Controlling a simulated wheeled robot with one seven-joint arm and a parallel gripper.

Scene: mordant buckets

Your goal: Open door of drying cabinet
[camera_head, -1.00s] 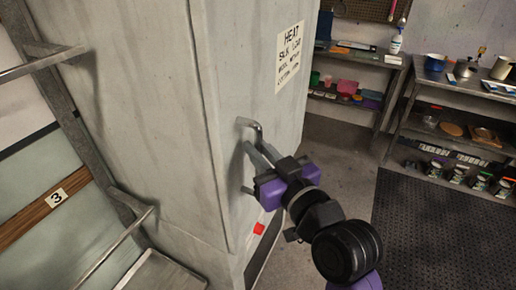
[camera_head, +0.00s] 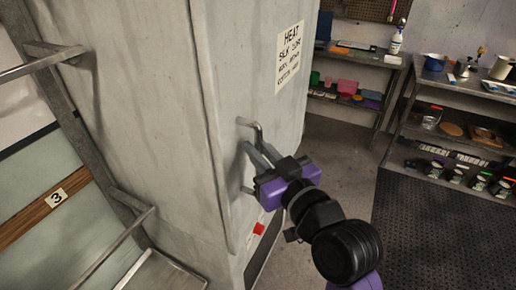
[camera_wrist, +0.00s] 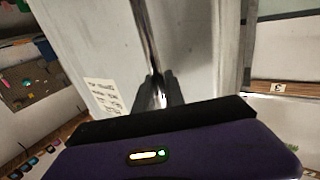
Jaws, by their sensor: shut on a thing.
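The drying cabinet (camera_head: 165,110) is a tall pale grey metal box, seen at its corner in the head view. Its door (camera_head: 285,105) is the face with the paper "HEAT" label (camera_head: 289,57). A metal bar handle (camera_head: 247,124) stands out from the door near its left edge. My gripper (camera_head: 262,158) is shut on the handle, with its purple body to the right of it. In the wrist view the dark fingers (camera_wrist: 160,95) meet near the door's edge, and the grasped part is mostly hidden. A narrow dark gap (camera_wrist: 146,35) runs beside the door's edge there.
Steel shelves (camera_head: 455,90) with pots and tins stand at the right. A dark ribbed mat (camera_head: 440,235) and bare floor (camera_head: 340,160) lie between.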

